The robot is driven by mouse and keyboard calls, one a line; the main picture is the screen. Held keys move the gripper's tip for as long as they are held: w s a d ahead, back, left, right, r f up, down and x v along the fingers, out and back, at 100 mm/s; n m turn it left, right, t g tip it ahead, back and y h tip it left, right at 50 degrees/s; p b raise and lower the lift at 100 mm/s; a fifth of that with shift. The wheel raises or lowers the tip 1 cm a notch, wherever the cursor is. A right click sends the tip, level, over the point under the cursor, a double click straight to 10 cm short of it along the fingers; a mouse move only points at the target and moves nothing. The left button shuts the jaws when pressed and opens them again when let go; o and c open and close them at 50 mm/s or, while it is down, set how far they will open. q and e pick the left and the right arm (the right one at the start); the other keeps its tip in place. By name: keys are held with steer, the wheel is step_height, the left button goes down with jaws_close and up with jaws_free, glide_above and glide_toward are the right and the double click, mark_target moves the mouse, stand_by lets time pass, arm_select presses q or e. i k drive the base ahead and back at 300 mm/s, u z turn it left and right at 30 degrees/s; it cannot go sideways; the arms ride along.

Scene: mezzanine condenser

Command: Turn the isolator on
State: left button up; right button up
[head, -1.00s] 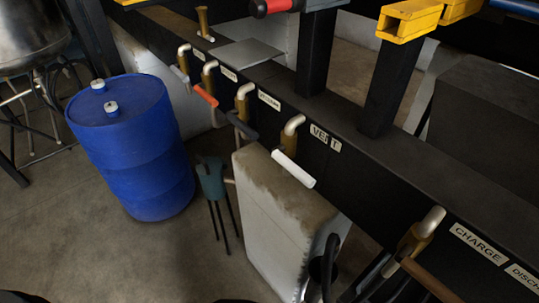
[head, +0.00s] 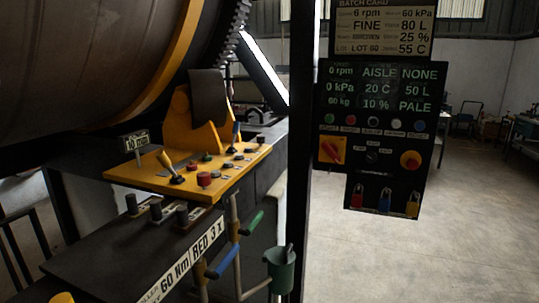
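A black control panel (head: 376,128) hangs on a dark post right of centre in the head view. At its lower left is a red rotary handle on a yellow square plate (head: 332,150), which looks like the isolator. Its handle seems to lie at a slant; its position marks are too small to read. A row of small coloured buttons (head: 373,121) runs above both. Neither of my grippers is in view.
A yellow console (head: 190,172) with levers and buttons stands left of the post (head: 300,150), under a large drum (head: 100,60). Green and blue handled valves and a green bucket (head: 280,270) are below. Open floor (head: 450,240) lies to the right.

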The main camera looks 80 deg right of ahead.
mark_target(331, 150)
steer(key=z, duration=3.1)
steer(key=i, duration=0.1)
steer(key=z, duration=0.1)
